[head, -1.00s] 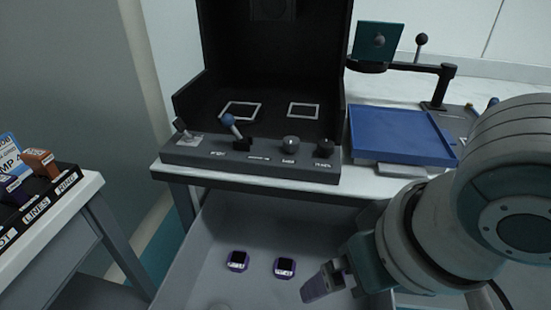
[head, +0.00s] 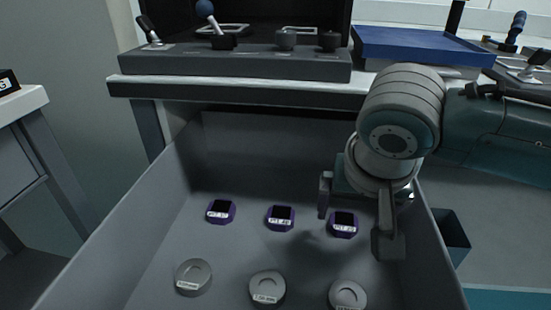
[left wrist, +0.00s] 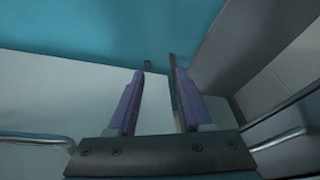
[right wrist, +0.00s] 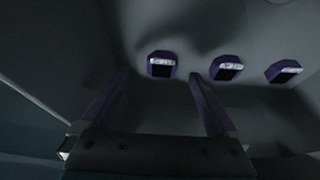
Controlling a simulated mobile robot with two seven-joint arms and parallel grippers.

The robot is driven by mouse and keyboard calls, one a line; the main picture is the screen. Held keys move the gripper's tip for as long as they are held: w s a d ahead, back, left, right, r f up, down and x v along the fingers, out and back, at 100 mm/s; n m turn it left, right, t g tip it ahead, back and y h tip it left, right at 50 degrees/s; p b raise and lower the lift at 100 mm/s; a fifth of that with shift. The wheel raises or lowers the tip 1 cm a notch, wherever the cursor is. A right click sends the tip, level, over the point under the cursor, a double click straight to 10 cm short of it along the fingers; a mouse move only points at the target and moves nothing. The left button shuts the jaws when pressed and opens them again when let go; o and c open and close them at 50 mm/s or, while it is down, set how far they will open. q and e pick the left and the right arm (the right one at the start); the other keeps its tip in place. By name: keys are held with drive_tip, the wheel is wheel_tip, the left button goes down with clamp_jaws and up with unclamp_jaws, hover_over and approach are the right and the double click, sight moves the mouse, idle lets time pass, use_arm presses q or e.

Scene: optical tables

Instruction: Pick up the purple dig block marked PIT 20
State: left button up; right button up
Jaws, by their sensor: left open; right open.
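Three purple blocks with black tops and white labels lie in a row in the grey drawer. The rightmost one in the head view (head: 344,224) seems to read PIT 20, though the print is small. My right gripper (head: 356,223) points down above it, open and empty, with a finger to each side in the picture. In the right wrist view this block (right wrist: 162,65) shows just beyond and between the open fingertips (right wrist: 160,74), apparently untouched. My left gripper (left wrist: 156,68) is open and empty in the left wrist view, away from the blocks.
The other purple blocks, middle (head: 280,218) and left (head: 221,212), lie beside it. Several grey round pucks (head: 267,287) lie in front. The drawer's right wall (head: 437,262) is near my right gripper. A control panel (head: 230,66) and blue tray (head: 420,46) are above behind.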

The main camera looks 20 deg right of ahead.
sight(345, 225)
drive_tip(key=b+x, duration=0.2)
drive_tip(key=x, duration=0.2)
drive_tip(key=shift+w+a+f+b, duration=0.1)
drive_tip(key=shift+w+f+b, duration=0.1)
drive_tip(key=shift+f+b, duration=0.1)
drive_tip(key=shift+r, duration=0.1)
drive_tip(key=shift+c, duration=0.3)
drive_tip(key=c, duration=1.4)
